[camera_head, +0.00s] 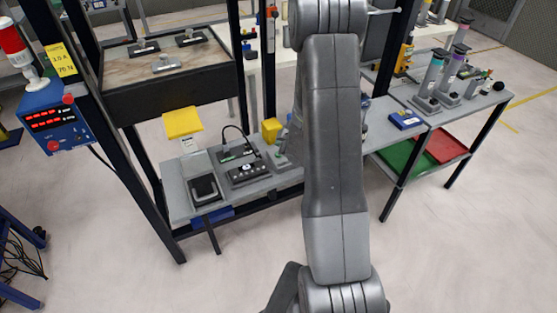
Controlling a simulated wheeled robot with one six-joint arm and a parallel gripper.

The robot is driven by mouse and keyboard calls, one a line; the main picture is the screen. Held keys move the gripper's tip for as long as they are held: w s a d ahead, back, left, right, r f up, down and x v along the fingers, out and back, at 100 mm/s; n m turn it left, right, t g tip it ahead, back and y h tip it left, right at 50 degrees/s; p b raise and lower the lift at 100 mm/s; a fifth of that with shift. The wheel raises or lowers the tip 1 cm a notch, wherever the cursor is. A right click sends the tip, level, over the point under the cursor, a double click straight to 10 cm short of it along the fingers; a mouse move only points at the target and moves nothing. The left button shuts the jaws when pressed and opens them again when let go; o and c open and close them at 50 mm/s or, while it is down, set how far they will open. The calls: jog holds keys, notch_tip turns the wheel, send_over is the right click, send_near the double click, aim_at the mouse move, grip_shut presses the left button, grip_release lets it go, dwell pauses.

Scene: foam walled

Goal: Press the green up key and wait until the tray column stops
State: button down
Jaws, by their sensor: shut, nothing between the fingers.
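My arm fills the middle of the head view from top to bottom. My gripper is not visible. A dark control box (248,174) with small light buttons lies on the grey bench shelf (222,200), left of my arm. A second dark box (237,153) with a cable lies just behind it. I cannot make out a green up key on either; the buttons are too small. A deep dark tray (172,91) with a brown top stands at the upper left between black posts. I cannot tell whether it belongs to the tray column.
A blue meter box (56,119) with red digits hangs on the left post. A black pad device (204,190) and a yellow-topped stand (182,123) are on the shelf. Several upright cylinders (431,76) stand on the right bench. Green (397,158) and red trays (444,147) lie below.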

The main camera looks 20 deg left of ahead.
jog(key=shift+f+b, duration=0.55)
jog(key=shift+f, duration=0.45)
dwell(1.2)
jog(key=shift+f+b, duration=0.4)
jog(key=shift+b, duration=0.05)
